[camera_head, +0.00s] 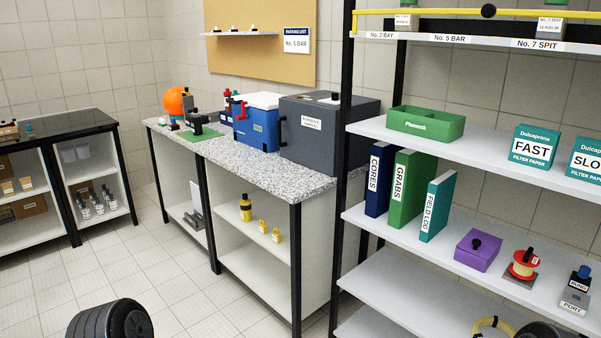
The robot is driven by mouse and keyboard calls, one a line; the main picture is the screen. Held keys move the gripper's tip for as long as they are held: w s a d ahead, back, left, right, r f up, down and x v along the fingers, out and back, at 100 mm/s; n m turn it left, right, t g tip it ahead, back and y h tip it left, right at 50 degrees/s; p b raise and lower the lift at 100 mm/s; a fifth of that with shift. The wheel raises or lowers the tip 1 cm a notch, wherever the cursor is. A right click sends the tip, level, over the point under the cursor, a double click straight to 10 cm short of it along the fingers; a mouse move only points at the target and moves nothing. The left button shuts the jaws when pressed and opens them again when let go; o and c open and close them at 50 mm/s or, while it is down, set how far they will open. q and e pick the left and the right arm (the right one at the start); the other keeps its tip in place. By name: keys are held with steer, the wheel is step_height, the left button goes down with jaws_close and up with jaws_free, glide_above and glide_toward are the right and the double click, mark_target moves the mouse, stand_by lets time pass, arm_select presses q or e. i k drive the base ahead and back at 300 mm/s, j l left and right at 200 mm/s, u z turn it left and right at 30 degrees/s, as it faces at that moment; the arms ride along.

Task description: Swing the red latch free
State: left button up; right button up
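A small red part (241,108), which looks like the red latch, shows at the left end of the blue cooler box (258,126) on the speckled counter. It is small in the picture, and I cannot tell whether it is fastened. Neither of my grippers is in view; only dark rounded parts, likely of my arms, show at the bottom edge.
A dark grey box (330,132) stands right of the cooler on the counter (262,176). A green mat with black equipment and an orange ball (174,102) lie to the left. A tall shelf (388,135) with binders stands at right. The tiled floor (150,272) at left is clear.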

mark_target(243, 116)
steer(key=i+j+u, duration=0.1)
steer(key=i+u, duration=0.8)
steer(key=i+j+z, duration=0.2)
steer(key=i, duration=0.3)
steer(key=i+j+z, duration=0.2)
steer(key=i+j, duration=0.15)
steer(key=i, duration=0.15)
steer(key=i+j+z, duration=0.45)
steer(key=j, duration=0.2)
steer(key=i+j+z, duration=0.25)
steer(key=j+z, duration=0.25)
steer(key=j, duration=0.25)
steer(key=i+j+z, duration=0.2)
steer(key=j, duration=0.25)
